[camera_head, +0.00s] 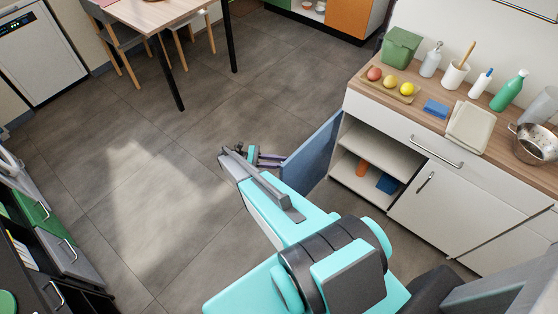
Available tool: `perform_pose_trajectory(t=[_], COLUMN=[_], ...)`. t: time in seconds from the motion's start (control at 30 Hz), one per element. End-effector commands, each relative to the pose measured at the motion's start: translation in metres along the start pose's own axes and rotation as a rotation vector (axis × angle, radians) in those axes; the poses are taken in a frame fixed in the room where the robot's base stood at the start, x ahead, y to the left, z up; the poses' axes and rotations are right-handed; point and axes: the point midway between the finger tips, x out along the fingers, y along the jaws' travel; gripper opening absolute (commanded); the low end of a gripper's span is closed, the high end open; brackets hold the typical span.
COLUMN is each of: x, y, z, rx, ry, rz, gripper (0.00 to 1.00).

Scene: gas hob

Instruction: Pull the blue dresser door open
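The blue door (318,152) stands swung open from the left front of the white dresser (415,133). It juts out into the room, and the shelves behind it are exposed. My gripper (258,158) is at the free outer edge of the door, on its left side. Dark finger parts show there, close to the door. The door's handle is not clearly visible, and my own arm hides part of the gripper. I cannot tell whether the fingers are closed on anything.
The open shelves hold an orange item (362,168) and a dark blue item (387,183). A white door (440,207) beside them is shut. The countertop carries a fruit tray (389,93), bottles and a metal colander (535,143). The floor (150,200) left of my arm is clear.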

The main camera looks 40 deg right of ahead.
Motion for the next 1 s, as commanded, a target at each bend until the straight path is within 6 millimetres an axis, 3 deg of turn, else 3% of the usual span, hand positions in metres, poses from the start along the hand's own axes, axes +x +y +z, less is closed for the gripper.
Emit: perform_pose_trajectory(t=[0.03, 0.1, 1.0], x=[0.001, 0.004, 0.035], y=[-0.011, -0.02, -0.135], z=[0.014, 0.016, 0.022], rx=[0.006, 0.006, 0.003], ry=[-0.019, -0.02, -0.014], rz=[-0.007, -0.006, -0.005], gripper=[0.27, 0.27, 0.27])
